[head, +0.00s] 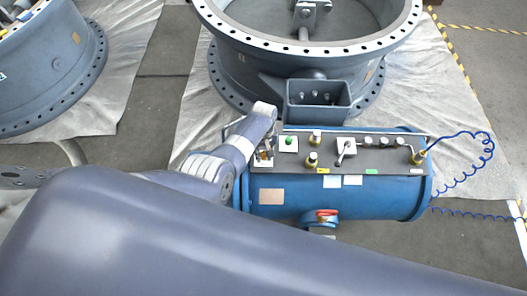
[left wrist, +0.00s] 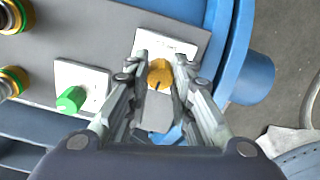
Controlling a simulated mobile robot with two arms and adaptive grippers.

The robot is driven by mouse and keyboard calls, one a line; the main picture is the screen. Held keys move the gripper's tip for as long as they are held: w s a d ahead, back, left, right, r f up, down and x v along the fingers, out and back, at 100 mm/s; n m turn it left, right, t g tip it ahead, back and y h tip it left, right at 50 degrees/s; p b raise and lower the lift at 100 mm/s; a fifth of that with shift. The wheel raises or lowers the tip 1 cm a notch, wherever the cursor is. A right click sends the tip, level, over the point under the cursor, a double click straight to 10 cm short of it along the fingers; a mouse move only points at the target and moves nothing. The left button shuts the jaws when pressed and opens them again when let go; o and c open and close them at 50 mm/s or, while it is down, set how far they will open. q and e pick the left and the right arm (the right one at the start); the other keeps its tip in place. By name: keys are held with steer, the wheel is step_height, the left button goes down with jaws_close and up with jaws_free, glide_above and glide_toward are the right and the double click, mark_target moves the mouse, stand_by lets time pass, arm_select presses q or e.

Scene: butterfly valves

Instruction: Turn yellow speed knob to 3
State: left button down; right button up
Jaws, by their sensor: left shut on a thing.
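The yellow speed knob (left wrist: 160,73) sits on a white label plate (left wrist: 171,45) at the end of the grey control panel, in the left wrist view. A dark pointer line on the knob points toward the bottom of that picture. The scale numbers are too small to read. My left gripper (left wrist: 161,77) has its two fingers on either side of the knob and is shut on it. My right gripper is not in view.
A green knob (left wrist: 71,98) is beside the yellow one, also in the head view (head: 288,142). Brass fittings (head: 312,160) and a lever (head: 345,150) stand along the panel. The blue cylinder (head: 350,197) lies below, and a large flanged valve (head: 240,75) stands behind.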

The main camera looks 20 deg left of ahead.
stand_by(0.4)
arm_select(q)
steer(key=c, duration=1.4)
jaws_free()
